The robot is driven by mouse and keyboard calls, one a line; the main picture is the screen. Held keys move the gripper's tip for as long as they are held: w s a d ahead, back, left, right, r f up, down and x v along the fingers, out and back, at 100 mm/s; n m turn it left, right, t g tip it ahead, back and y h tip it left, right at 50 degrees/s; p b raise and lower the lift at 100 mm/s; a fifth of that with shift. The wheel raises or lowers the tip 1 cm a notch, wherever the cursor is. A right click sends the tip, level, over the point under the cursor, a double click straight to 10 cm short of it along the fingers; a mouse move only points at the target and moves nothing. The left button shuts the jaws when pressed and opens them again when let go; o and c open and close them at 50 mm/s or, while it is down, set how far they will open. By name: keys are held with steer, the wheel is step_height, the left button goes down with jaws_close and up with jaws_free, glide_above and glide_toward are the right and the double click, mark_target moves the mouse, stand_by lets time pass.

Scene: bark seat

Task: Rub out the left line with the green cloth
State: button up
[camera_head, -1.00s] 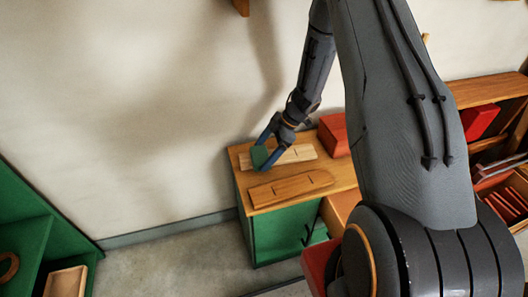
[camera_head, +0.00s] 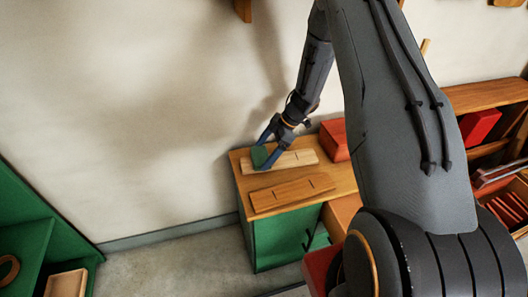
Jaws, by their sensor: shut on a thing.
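My gripper (camera_head: 268,149) is shut on a small green cloth (camera_head: 259,155). It holds the cloth at the left end of a pale wooden board (camera_head: 292,161) on the cabinet top. I cannot tell whether the cloth touches the board. A short dark line (camera_head: 299,156) shows on this board, right of the cloth; any mark under the cloth or fingers is hidden. A browner board (camera_head: 292,190) lies in front, with a short dark line on its left (camera_head: 274,195) and another on its right (camera_head: 311,183).
The boards lie on a wooden cabinet top (camera_head: 328,193) with a green front. A red box (camera_head: 334,139) stands behind right, close to the pale board. The wall (camera_head: 120,110) rises behind. A green shelf unit (camera_head: 28,225) stands at far left, with bare floor between.

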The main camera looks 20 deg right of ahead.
steer(key=shift+s+a+p, duration=0.1)
steer(key=shift+s+p, duration=0.6)
steer(key=shift+s, duration=0.45)
steer(key=shift+w+f+b, duration=0.15)
steer(key=shift+w+b, duration=0.1)
steer(key=shift+w, duration=0.5)
steer(key=shift+w+f+b, duration=0.15)
steer(key=shift+w+b, duration=0.1)
steer(key=shift+w, duration=0.45)
steer(key=shift+c, duration=0.4)
steer(key=shift+s+r+p, duration=0.15)
steer(key=shift+s+p, duration=1)
steer(key=shift+s, duration=0.4)
steer(key=shift+w+r+p, duration=0.1)
steer(key=shift+r+p, duration=2.05)
steer(key=shift+r, duration=0.95)
